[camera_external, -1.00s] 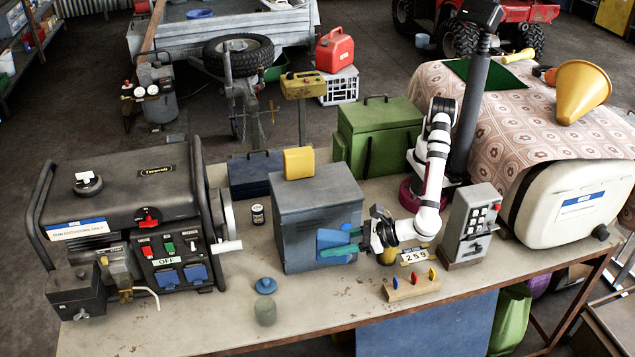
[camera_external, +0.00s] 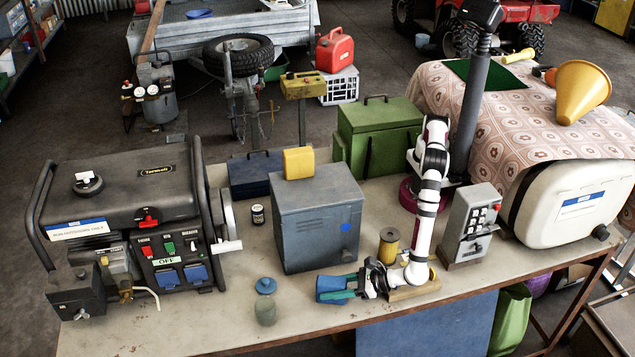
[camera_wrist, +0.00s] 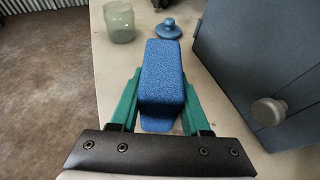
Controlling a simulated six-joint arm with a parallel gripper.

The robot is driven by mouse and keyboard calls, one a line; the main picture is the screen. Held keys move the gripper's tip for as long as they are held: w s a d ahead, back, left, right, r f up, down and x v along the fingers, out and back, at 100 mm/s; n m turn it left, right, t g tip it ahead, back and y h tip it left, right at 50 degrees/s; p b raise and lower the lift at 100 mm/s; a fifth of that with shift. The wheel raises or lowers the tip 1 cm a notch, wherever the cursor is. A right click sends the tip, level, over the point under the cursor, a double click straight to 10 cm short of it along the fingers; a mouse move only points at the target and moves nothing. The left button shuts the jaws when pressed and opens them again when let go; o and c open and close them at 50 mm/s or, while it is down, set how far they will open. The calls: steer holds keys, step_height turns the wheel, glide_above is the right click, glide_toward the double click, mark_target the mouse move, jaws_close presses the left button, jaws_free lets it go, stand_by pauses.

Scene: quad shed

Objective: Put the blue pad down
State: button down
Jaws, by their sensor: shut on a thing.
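The blue pad (camera_external: 327,284) is held between the green fingers of my gripper (camera_external: 336,291), low over the front part of the bench (camera_external: 225,325). My gripper is in front of the grey metal box and points left. In the wrist view the pad (camera_wrist: 162,72) is a rough-textured blue block, with a green finger on each side and its far end sticking out past the fingertips. I cannot tell whether its underside touches the bench.
A blue lid (camera_external: 265,285) and a cloudy jar (camera_external: 265,313) stand left of the pad. The grey box (camera_external: 315,220) is behind it; its knob (camera_wrist: 269,111) shows in the wrist view. A yellow spool (camera_external: 389,246) stands behind my arm. The bench's front edge is close.

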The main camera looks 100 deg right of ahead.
steer(key=shift+f, duration=0.15)
steer(key=shift+c, duration=1.9)
jaws_free()
steer(key=shift+s+r, duration=0.1)
steer(key=shift+r, duration=0.15)
steer(key=v, duration=1.1)
steer(key=shift+s+a+r, duration=0.15)
steer(key=shift+s+a, duration=0.05)
steer(key=shift+s, duration=0.1)
